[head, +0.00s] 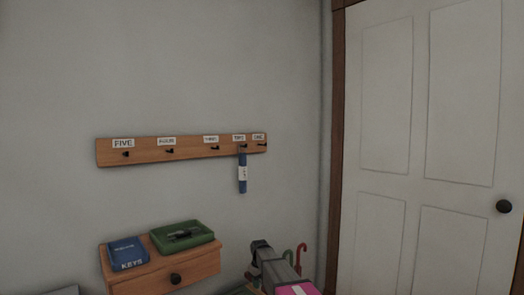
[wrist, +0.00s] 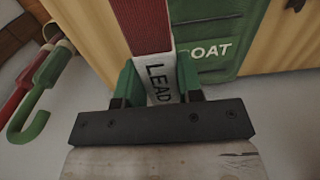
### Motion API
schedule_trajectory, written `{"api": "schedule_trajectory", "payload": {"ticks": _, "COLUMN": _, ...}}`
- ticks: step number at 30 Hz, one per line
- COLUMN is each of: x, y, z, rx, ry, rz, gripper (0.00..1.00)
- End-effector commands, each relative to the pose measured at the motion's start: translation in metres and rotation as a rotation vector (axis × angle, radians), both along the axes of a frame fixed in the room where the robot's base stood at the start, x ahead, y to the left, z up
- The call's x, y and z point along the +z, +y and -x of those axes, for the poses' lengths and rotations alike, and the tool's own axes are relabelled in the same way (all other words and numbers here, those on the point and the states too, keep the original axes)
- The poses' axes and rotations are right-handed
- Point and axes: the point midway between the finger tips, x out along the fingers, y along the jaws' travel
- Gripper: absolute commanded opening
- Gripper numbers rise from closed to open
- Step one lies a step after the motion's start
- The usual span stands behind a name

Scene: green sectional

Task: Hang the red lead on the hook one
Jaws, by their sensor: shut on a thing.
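My gripper (wrist: 160,88) is shut on the white LEAD label of the red lead (wrist: 145,25) in the wrist view. The red strap runs from the label to the top edge of that view. The head view shows my arm low at centre, below the hook rail (head: 190,154); I cannot make out the lead there. Hook one (head: 264,144), under the ONE sign (head: 258,137), is the rightmost hook and looks bare.
Umbrella handles (head: 301,256) stand right of my arm; a green one also shows in the wrist view (wrist: 28,125). A green panel with letters OAT (wrist: 210,50) is behind the lead. A drawer shelf (head: 165,272) holds a blue KEYS box (head: 128,252) and green tray (head: 205,238).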

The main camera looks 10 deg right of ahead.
Motion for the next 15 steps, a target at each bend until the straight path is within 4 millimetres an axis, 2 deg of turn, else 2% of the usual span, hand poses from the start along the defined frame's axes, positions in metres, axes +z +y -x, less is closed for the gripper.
{"api": "schedule_trajectory", "payload": {"ticks": 9, "x": 0.005, "y": -0.002, "z": 0.003, "rx": -0.008, "ry": 0.000, "rz": 0.000, "gripper": 0.19}}
{"api": "schedule_trajectory", "payload": {"ticks": 11, "x": 0.012, "y": -0.005, "z": 0.008, "rx": -0.022, "ry": -0.001, "rz": -0.001, "gripper": 0.19}}
{"api": "schedule_trajectory", "payload": {"ticks": 15, "x": 0.044, "y": -0.017, "z": 0.028, "rx": -0.083, "ry": -0.002, "rz": 0.000, "gripper": 0.19}}
